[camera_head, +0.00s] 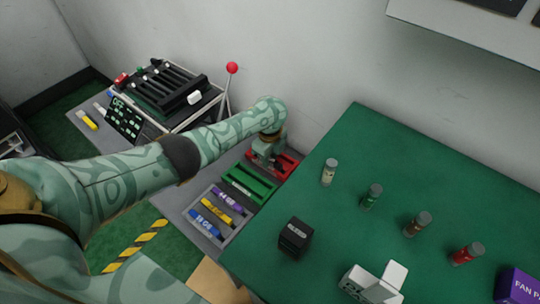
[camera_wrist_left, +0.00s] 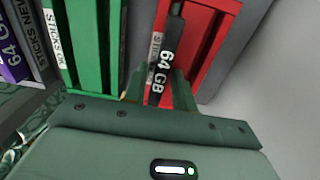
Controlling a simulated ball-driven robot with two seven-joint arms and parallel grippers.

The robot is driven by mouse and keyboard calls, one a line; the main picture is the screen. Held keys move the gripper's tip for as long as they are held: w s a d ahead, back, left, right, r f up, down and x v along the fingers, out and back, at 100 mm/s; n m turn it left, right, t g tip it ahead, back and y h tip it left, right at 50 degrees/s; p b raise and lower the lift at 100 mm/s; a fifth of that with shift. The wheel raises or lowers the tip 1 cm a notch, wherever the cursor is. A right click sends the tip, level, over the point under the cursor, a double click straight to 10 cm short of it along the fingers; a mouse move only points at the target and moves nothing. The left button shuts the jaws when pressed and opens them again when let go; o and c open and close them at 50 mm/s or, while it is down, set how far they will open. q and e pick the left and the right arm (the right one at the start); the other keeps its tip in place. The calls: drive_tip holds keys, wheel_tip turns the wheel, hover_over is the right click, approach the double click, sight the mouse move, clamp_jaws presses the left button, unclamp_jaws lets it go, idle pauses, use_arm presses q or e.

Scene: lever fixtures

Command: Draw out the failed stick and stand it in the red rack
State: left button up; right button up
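The red rack (camera_head: 286,164) stands at the back of the grey bench, near the wall. It also shows in the left wrist view (camera_wrist_left: 215,25). A black stick labelled 64 GB (camera_wrist_left: 167,60) stands in the red rack's slot area. My left gripper (camera_wrist_left: 160,85) is at the red rack, with one finger on each side of this stick. I cannot tell whether the fingers press on it or stand slightly apart. In the head view my left gripper (camera_head: 264,154) partly hides the rack. My right gripper is not in view.
A green rack (camera_head: 248,184) stands beside the red one, with a grey tray of purple, yellow and blue sticks (camera_head: 215,212) in front. A black slotted unit (camera_head: 165,88) and a red-knobbed lever (camera_head: 232,68) stand behind my arm. A green table (camera_head: 330,215) at right holds several vials.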

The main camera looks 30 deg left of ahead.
use_arm(q)
drive_tip(key=shift+o, duration=0.7)
drive_tip(key=shift+r, duration=0.2)
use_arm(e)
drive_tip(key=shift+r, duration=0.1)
use_arm(q)
wheel_tip(320, 180, up, 16)
drive_tip(key=p, duration=0.9)
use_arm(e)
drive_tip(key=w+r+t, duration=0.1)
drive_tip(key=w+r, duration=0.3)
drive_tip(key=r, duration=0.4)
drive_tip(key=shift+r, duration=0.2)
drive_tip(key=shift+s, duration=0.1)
